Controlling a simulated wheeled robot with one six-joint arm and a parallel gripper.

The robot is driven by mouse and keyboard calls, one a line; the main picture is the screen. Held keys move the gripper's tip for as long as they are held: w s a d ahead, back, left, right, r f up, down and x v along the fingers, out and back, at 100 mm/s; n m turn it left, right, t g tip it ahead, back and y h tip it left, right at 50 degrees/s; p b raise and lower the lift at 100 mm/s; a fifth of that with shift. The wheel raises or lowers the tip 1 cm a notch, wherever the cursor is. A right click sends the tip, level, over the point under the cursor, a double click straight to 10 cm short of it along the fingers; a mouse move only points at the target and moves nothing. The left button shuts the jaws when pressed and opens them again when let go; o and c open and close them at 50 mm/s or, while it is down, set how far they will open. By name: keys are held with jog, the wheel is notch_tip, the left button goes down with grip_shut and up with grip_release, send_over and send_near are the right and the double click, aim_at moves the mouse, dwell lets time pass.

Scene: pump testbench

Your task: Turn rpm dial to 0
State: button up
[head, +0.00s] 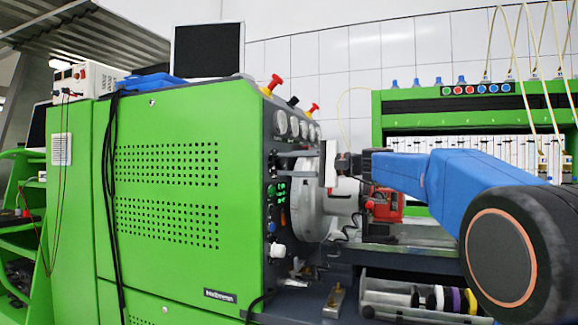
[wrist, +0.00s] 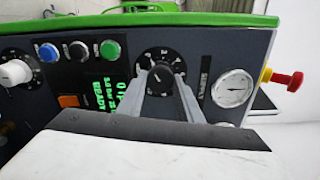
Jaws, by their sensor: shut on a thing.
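The rpm dial (wrist: 161,72) is a black round dial with white scale marks on the dark control panel, near the middle of the wrist view. My gripper (wrist: 159,84) has its two grey fingers on either side of the dial's central knob and is shut on it. The fingers hide the lower part of the scale, and I cannot read the exact setting. In the head view, my blue arm (head: 430,172) reaches left to the panel at the end of the green machine (head: 170,190). The dial cannot be made out there.
In the wrist view, a display (wrist: 110,90) with green text is left of the dial, beside blue, black and green buttons and an orange switch (wrist: 69,101). A white knob (wrist: 14,73) is further left. A gauge (wrist: 233,88) and a red-yellow emergency knob (wrist: 282,78) are right.

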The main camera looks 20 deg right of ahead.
jog(key=shift+f, duration=0.1)
jog(key=o, duration=1)
jog(key=shift+o, duration=0.2)
jog(key=shift+d, duration=0.1)
jog(key=v, duration=1.7)
jog(key=shift+s, duration=0.15)
jog(key=s+a+f+n+g+h, duration=0.1)
jog(key=s+a+f+h, duration=0.1)
jog(key=s+a+f, duration=0.45)
jog(key=s+a+f+g+h, duration=0.2)
jog(key=s+f, duration=0.1)
jog(key=f, duration=0.6)
jog(key=s+a+f+n+g+h, duration=0.15)
jog(key=s+a+f, duration=0.25)
jog(key=f, duration=0.4)
jog(key=s+d+f+n+h, duration=0.2)
jog(key=s+f+n+h, duration=0.1)
jog(key=s+f, duration=0.6)
jog(key=s+d+f+n+g+h, duration=0.1)
jog(key=s+d+f+n+h, duration=0.2)
jog(key=s+f+h, duration=0.3)
jog(key=s+f, duration=0.4)
jog(key=f, duration=0.5)
jog(key=shift+s+f, duration=0.2)
jog(key=shift+s, duration=0.05)
